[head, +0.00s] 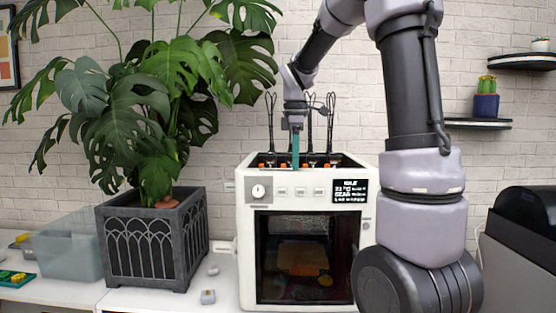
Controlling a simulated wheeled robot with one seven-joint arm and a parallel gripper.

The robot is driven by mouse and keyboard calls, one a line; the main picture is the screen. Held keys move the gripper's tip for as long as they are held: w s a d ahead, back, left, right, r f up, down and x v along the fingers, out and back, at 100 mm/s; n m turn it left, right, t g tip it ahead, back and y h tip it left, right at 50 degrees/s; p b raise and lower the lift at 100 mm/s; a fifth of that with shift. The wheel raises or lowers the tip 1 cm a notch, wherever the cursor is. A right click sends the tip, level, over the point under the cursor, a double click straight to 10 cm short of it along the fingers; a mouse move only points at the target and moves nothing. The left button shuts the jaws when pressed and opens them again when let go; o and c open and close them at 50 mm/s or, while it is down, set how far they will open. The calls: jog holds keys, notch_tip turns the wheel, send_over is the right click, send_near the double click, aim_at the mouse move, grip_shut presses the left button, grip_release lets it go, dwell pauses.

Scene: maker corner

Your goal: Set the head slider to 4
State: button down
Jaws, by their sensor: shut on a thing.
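A white 3D printer (247,225) stands on the white counter, with a dark glass door, a round dial (258,191), small front buttons and a black display (350,191) reading "IDLE" and a temperature. My gripper (295,150) points straight down over the open top, left of its middle. A narrow teal upright piece shows at its end, reaching down to the printer's front top edge. The jaws are shut on a small part there, which I take to be the head slider. The part itself and any scale marks are too small or hidden to read.
A large potted plant (152,240) stands close left of the printer, its leaves near my arm. Thin black stalks (271,120) rise from the printer's top. A clear bin (65,250) is at the far left, and a dark machine (525,220) at the right.

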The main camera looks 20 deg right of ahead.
jog(key=shift+d, duration=0.25)
jog(key=c, duration=0.6)
grip_release()
jog(key=shift+c, duration=0.2)
jog(key=shift+r, duration=0.1)
notch_tip(320, 180, up, 11)
jog(key=shift+s, duration=0.15)
jog(key=s+a+f+m+t+y, duration=0.1)
jog(key=s+f+m+t, duration=0.2)
jog(key=s+m, duration=0.6)
jog(key=s+a+f+m+t+y, duration=0.1)
jog(key=s+f+m+t, duration=0.3)
jog(key=s+m, duration=0.5)
jog(key=shift+s+a+f+m, duration=0.3)
jog(key=shift+s+a+f, duration=0.15)
jog(key=shift+a, duration=0.2)
